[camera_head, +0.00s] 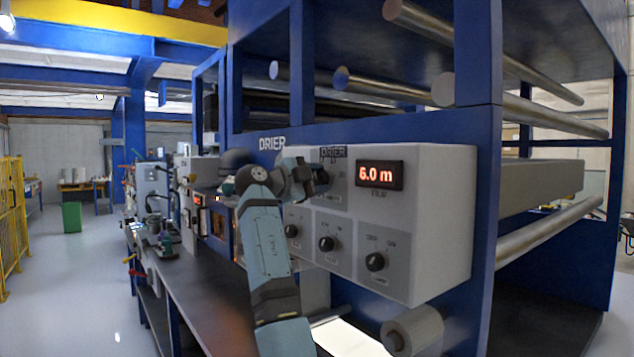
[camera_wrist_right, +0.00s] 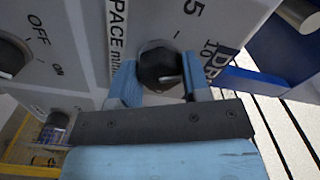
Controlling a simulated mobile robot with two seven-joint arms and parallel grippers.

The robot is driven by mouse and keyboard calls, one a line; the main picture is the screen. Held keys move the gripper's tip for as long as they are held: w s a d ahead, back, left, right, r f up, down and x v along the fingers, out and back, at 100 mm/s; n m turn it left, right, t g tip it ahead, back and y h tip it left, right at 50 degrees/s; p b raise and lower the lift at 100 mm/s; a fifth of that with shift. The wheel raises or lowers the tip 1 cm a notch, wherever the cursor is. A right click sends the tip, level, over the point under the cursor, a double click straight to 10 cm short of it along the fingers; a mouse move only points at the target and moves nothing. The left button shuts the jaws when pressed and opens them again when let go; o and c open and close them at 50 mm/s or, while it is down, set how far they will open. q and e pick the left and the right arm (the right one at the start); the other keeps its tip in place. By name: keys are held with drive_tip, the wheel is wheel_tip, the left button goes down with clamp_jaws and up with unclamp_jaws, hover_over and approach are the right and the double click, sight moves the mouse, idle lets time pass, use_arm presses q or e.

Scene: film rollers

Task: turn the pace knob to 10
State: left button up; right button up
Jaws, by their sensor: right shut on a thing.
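The pace knob (camera_wrist_right: 160,68) is a black round knob on the grey panel in the right wrist view. In the head view my right gripper (camera_head: 312,180) is at the drier panel (camera_head: 440,220) and hides the knob. My left gripper is not in view.
A red display (camera_head: 379,175) on the panel reads 6.0 m. Below are other black knobs (camera_head: 326,243) and an off/on knob (camera_head: 375,261). A dark bench (camera_head: 200,290) runs below at left. Metal rollers (camera_head: 550,235) stick out at right.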

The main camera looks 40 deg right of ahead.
drive_tip(key=o, duration=0.9)
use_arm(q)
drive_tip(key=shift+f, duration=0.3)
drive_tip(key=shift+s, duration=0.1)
use_arm(e)
drive_tip(key=shift+a, duration=0.1)
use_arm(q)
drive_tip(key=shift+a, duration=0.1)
use_arm(e)
drive_tip(key=shift+w+a, duration=0.25)
drive_tip(key=shift+a, duration=2)
drive_tip(key=shift+w+a, duration=0.25)
drive_tip(key=shift+a, duration=2.05)
drive_tip(key=shift+w+a, duration=0.25)
drive_tip(key=shift+a, duration=2)
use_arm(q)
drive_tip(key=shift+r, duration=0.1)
